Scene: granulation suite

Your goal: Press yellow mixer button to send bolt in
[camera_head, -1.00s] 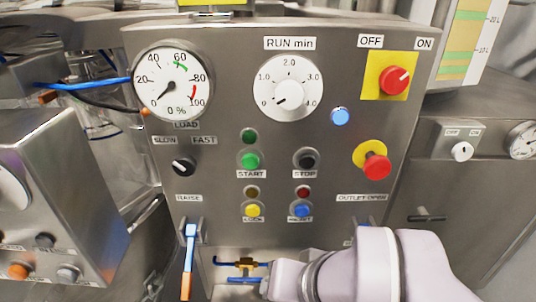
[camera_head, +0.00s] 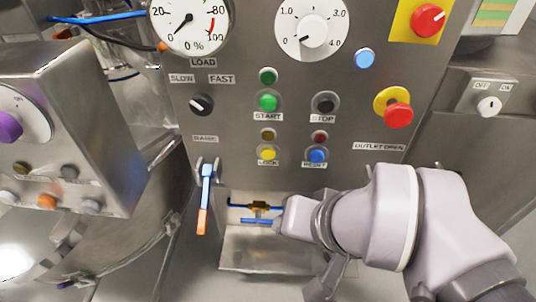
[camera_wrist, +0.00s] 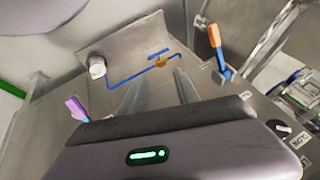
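The yellow button (camera_head: 268,153) sits low on the steel control panel (camera_head: 235,110), above a label that seems to read LOCK. A dark amber lamp (camera_head: 268,134) is just above it. I cannot make out the yellow button in the wrist view. My arm comes in from the lower right in the head view, its end below the button row and apart from the button; its fingers do not show clearly there. In the wrist view my gripper (camera_wrist: 160,75) has its two fingers apart with nothing between them. I see no bolt clearly.
A blue button (camera_head: 317,155) is right of the yellow one, with the green start button (camera_head: 267,102) above. A red mushroom button (camera_head: 398,114) is at right.

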